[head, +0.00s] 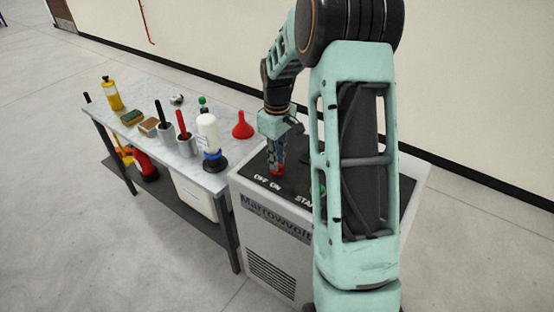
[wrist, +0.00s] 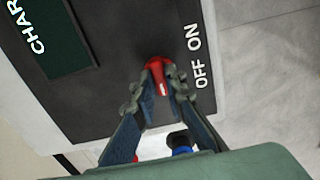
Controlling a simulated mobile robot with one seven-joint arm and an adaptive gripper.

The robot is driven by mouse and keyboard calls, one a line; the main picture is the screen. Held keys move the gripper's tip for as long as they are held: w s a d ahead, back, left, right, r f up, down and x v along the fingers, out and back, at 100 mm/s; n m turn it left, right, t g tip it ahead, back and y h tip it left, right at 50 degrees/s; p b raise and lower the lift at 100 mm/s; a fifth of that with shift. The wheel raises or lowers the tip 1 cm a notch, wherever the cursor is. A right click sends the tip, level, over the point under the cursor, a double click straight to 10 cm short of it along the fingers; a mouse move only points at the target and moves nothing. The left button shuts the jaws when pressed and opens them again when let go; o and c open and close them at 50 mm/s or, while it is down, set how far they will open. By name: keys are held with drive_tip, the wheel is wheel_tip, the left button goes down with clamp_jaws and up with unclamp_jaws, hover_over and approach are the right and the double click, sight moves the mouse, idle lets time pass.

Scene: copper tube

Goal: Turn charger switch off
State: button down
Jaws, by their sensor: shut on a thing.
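The charger (head: 275,240) is a light grey box with a dark top panel. A red switch (wrist: 161,68) sits on that panel beside the white words OFF and ON; its red also shows in the head view (head: 277,170). My gripper (head: 277,165) points down onto the panel. In the wrist view my gripper (wrist: 163,85) has its two fingers closed around the red switch, one on each side. The fingers hide part of the switch, so I cannot tell which word it points to.
A grey-topped table (head: 180,150) stands left of the charger, with several items on it, including a white bottle (head: 207,132) and a red funnel (head: 243,126) near the charger. A pale wall (head: 200,40) runs behind. The floor at the front left is clear.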

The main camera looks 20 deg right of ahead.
drive_tip(key=shift+n, duration=0.3)
drive_tip(key=c, duration=2)
unclamp_jaws()
drive_tip(key=shift+o, duration=0.2)
drive_tip(key=shift+r, duration=0.15)
wheel_tip(320, 180, up, 12)
